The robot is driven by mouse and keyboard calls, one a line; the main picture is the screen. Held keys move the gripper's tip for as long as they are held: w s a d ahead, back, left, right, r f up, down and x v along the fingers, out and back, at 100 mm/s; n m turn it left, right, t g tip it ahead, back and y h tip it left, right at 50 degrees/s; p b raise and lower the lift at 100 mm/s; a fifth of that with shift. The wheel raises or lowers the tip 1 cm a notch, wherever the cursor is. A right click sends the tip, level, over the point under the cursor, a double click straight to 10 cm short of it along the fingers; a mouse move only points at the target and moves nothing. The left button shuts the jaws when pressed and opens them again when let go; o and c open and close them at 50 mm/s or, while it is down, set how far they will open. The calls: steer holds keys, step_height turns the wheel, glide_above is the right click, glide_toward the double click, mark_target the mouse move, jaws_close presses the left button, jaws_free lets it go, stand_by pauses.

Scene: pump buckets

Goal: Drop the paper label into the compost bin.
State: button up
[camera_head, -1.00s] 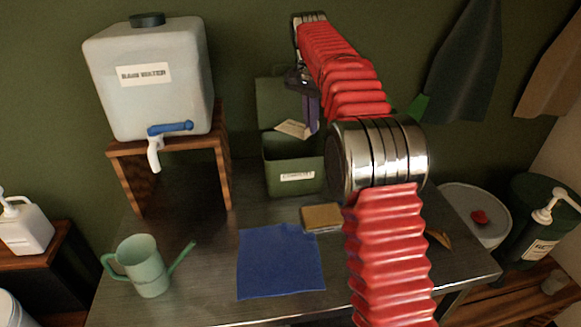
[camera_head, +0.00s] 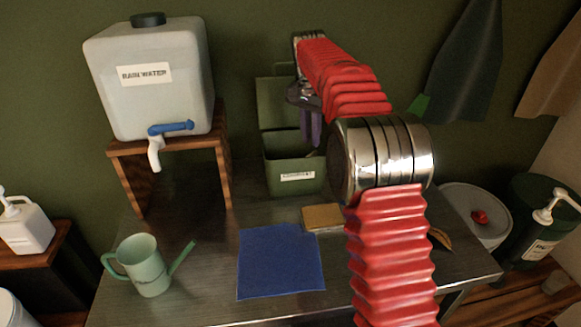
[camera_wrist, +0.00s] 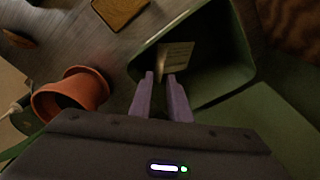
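The green compost bin (camera_head: 292,182) stands at the back of the table with its lid (camera_head: 277,105) raised behind it. My gripper (camera_head: 309,138) points down over the bin's opening, partly behind my red arm. In the wrist view, the two purple fingers of my gripper (camera_wrist: 160,77) are apart with a narrow gap between them. The pale paper label (camera_wrist: 177,60) with faint lines shows just beyond the fingertips, within the dark opening of the bin (camera_wrist: 222,93). It looks free of the fingers. In the head view the label is hidden.
A tan sponge (camera_head: 322,217) and a blue cloth (camera_head: 280,262) lie in front of the bin. A rain water tank (camera_head: 150,85) on a wooden stand (camera_head: 222,160) is to the left. A green watering can (camera_head: 146,267) is front left. A terracotta pot (camera_wrist: 72,95) is beside the bin.

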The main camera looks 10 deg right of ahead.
steer(key=shift+o, duration=0.8)
steer(key=shift+r, duration=0.1)
step_height(320, 180, up, 13)
steer(key=s+a, duration=0.1)
steer(key=shift+r, duration=0.15)
stand_by(0.4)
steer(key=shift+a, duration=0.1)
stand_by(0.6)
